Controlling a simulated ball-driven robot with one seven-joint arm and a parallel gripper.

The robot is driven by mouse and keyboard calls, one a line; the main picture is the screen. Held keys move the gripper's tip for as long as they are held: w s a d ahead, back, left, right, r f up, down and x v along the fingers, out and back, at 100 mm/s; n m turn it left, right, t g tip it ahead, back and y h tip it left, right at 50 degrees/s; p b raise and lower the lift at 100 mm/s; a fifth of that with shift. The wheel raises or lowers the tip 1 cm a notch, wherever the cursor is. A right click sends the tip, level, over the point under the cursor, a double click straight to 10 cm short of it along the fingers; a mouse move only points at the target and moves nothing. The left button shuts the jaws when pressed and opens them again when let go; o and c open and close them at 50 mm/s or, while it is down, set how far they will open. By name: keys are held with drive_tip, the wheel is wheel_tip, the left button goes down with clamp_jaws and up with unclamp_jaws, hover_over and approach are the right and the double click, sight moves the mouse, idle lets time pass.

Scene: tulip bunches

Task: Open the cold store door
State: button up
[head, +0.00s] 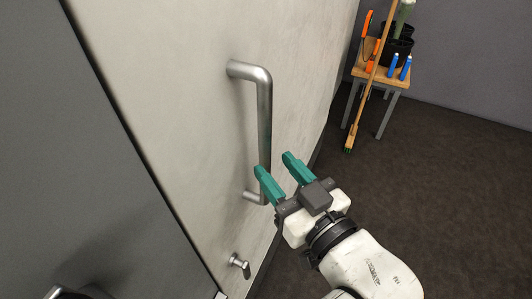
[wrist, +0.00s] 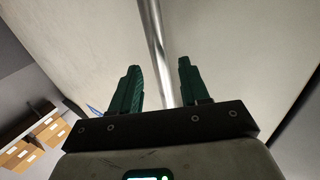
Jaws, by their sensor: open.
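The cold store door (head: 180,80) is a large pale panel filling the left and middle of the head view. Its long left edge runs along a dark seam and looks shut. A vertical metal bar handle (head: 264,110) stands out from it. My gripper (head: 273,163) is open near the handle's lower end, and one teal finger partly covers the bar. In the wrist view, the bar (wrist: 151,30) runs between the two spread fingers of my gripper (wrist: 159,64). I cannot tell whether a finger touches it.
A small metal latch (head: 240,264) sits below the handle. A grey panel (head: 70,160) adjoins the door at left. A small wooden table (head: 384,82) with tools and dark pots stands at back right, a broom (head: 371,85) against it. The dark floor (head: 450,180) at right is clear.

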sight(268, 159)
drive_tip(key=shift+p+x, duration=0.3)
drive_tip(key=shift+x, duration=2)
clamp_jaws()
